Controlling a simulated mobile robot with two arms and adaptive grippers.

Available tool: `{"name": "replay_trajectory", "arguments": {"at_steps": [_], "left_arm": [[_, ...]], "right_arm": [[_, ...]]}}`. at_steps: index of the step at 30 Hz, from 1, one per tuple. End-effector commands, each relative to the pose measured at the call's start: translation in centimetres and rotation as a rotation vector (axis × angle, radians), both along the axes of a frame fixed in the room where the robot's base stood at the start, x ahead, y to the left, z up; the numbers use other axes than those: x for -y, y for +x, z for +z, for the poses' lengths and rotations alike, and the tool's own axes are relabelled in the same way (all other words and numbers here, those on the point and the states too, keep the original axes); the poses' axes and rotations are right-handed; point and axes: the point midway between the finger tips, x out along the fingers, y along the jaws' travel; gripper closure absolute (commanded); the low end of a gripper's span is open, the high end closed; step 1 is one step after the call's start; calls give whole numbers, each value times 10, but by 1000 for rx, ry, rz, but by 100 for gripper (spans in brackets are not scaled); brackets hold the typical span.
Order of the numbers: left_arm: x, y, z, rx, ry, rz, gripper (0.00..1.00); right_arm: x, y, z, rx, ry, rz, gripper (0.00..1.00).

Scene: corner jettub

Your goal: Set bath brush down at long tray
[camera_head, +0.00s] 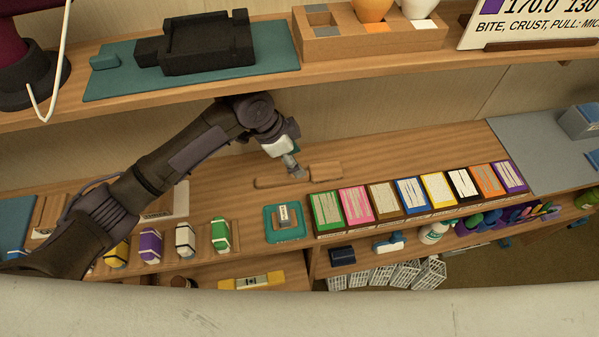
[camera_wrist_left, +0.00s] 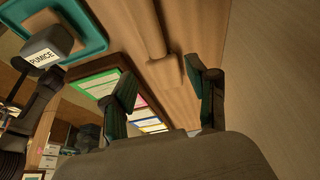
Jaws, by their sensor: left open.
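A long wooden piece that looks like the bath brush (camera_head: 325,170) lies on the middle shelf, with a narrow part at left and a wider block at right. In the left wrist view the bath brush (camera_wrist_left: 152,35) runs down from the top towards the fingers. My left gripper (camera_head: 297,172) is right above it, and in the wrist view the two fingers (camera_wrist_left: 163,95) are spread apart with nothing clearly between them. I cannot tell whether they touch it. A separate long tray cannot be told apart from the wood here.
A long row of coloured cards (camera_head: 408,196) stands just to the right and in front. A teal tray (camera_head: 270,232) with a pumice block (camera_head: 284,215) is in front. The upper shelf (camera_head: 400,62) overhangs behind. Bare shelf lies behind the cards.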

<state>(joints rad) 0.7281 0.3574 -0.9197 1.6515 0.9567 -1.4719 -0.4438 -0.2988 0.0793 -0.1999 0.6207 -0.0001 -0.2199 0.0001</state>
Motion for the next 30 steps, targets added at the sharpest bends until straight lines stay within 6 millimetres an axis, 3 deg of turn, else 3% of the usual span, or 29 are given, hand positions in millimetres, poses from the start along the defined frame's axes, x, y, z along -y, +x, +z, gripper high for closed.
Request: {"name": "replay_trajectory", "arguments": {"at_steps": [8,12,21,29,30], "left_arm": [[8,-2,-34,-7,-1,4,42],[15,1,-51,-3,-3,4,42],[16,1,-56,-1,-3,4,43],[16,1,-56,-1,-3,5,84],[16,1,-56,-1,-3,5,93]], "right_arm": [[0,-2,22,-3,-1,0,23],[1,-2,23,-3,-1,0,23],[1,-2,22,-3,-1,0,23],[1,-2,23,-3,-1,0,23],[1,-2,23,-3,-1,0,23]]}}
